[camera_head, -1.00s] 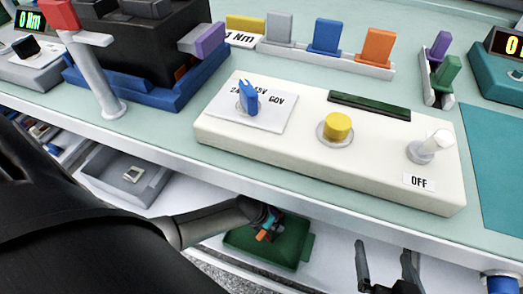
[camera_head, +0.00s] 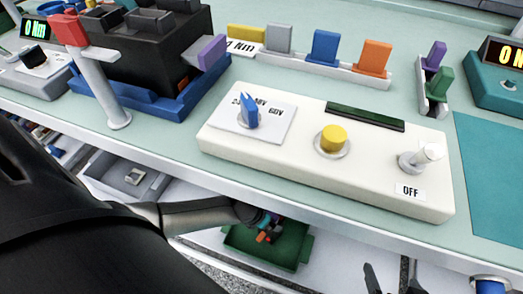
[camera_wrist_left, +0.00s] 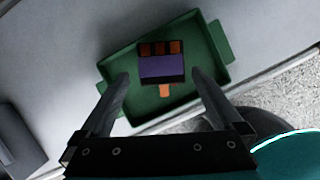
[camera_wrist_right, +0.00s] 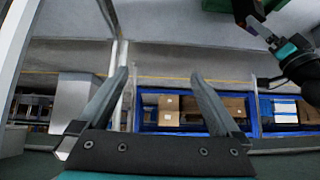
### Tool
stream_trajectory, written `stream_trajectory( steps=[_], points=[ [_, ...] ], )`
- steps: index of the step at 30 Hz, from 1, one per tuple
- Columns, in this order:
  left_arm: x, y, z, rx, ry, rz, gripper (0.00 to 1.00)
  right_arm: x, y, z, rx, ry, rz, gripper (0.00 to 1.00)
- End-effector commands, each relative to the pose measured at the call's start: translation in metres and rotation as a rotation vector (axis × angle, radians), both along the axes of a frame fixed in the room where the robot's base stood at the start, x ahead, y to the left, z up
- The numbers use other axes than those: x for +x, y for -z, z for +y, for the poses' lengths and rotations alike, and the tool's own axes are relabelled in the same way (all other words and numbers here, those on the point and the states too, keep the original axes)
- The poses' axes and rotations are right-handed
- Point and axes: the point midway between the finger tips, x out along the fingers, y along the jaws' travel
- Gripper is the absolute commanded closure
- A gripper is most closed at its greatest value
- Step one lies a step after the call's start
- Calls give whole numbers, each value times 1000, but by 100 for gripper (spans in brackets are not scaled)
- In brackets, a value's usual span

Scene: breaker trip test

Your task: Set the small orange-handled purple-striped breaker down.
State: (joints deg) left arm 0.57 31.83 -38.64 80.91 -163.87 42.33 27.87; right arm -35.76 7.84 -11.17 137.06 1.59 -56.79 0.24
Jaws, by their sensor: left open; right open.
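The small breaker (camera_wrist_left: 162,66) shows in the left wrist view with a purple band, an orange handle and several orange squares along its far side. It appears to be in the green tray (camera_wrist_left: 216,42), which also shows below the bench in the head view (camera_head: 240,242). My left gripper (camera_wrist_left: 162,80) is open, its fingers on either side of the breaker with gaps showing. In the head view the left gripper (camera_head: 268,230) is over the tray, with bits of orange by it. My right gripper (camera_head: 393,272) is open and empty at the bottom edge; its fingers also show in the right wrist view (camera_wrist_right: 160,80).
The white test box (camera_head: 300,165) with a yellow knob (camera_head: 332,139) stands on the bench above the tray. A grey tray (camera_head: 108,178) is on the lower shelf to the left. A red-topped grey post (camera_head: 110,90) stands near the bench edge. Blue crates (camera_wrist_right: 175,112) are beyond my right gripper.

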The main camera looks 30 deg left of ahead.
Motion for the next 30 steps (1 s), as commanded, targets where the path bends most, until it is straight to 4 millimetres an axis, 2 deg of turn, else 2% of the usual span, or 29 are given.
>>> stream_trajectory(
  steps=[9, 18, 30],
  points=[
    [-12, -16, 0, -1, 4, 5, 0, 12, -1, 23, 87, -25, -166, 0],
    [-20, -38, 1, -2, 1, 5, 0, 14, -3, 26, 100, -27, -191, 0],
    [-21, -42, 1, -1, -1, 5, 0, 14, -4, 27, 104, -27, -198, 0]
  ],
)
